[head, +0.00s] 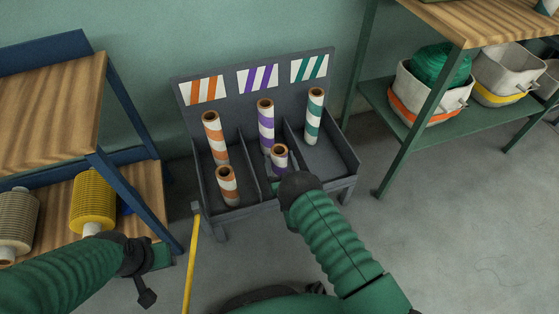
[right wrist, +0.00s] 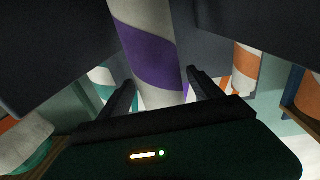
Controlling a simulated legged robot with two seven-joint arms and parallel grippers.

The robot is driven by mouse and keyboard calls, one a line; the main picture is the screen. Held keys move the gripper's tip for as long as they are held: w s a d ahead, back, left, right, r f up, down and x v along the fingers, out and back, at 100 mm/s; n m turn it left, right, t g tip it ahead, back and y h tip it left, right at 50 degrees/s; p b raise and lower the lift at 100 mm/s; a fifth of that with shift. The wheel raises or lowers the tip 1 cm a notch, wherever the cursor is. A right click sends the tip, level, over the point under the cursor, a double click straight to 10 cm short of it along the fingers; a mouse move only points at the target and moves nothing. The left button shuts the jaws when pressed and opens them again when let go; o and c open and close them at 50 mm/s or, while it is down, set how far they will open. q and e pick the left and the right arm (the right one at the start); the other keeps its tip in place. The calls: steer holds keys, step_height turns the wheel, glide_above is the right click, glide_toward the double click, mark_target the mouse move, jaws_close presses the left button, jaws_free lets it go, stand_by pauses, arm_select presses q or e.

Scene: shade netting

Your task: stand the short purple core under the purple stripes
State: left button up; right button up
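The short purple core (head: 279,160), white with purple stripes, is upright in the middle compartment of the grey rack (head: 338,178), in front of the tall purple core (head: 266,125). The purple-striped label (head: 258,77) is on the back panel above. My right gripper (head: 283,182) is at the core's front side. In the right wrist view its two fingers (right wrist: 160,88) close on either side of the purple-striped core (right wrist: 150,55). The core's base is hidden, so I cannot tell whether it touches the rack floor. My left gripper (head: 146,280) is low at the left, fingers unclear.
Tall and short orange cores (head: 215,138) (head: 227,187) stand in the left compartment, a tall green core (head: 314,115) in the right one. Dividers flank the middle compartment.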

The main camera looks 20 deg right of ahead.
steer(key=s+p, duration=0.5)
steer(key=s, duration=0.7)
steer(key=w+r+m+g, duration=0.1)
steer(key=w+r+g, duration=0.5)
steer(key=r, duration=0.4)
steer(key=s+r+g, duration=0.5)
steer(key=s, duration=0.8)
steer(key=s+r+n+g+y, duration=0.1)
steer(key=s+r+g, duration=0.3)
steer(key=s, duration=0.9)
steer(key=shift+d+r+n+g, duration=0.3)
steer(key=shift+r+g, duration=0.1)
steer(key=shift+r, duration=0.55)
steer(key=shift+c, duration=0.4)
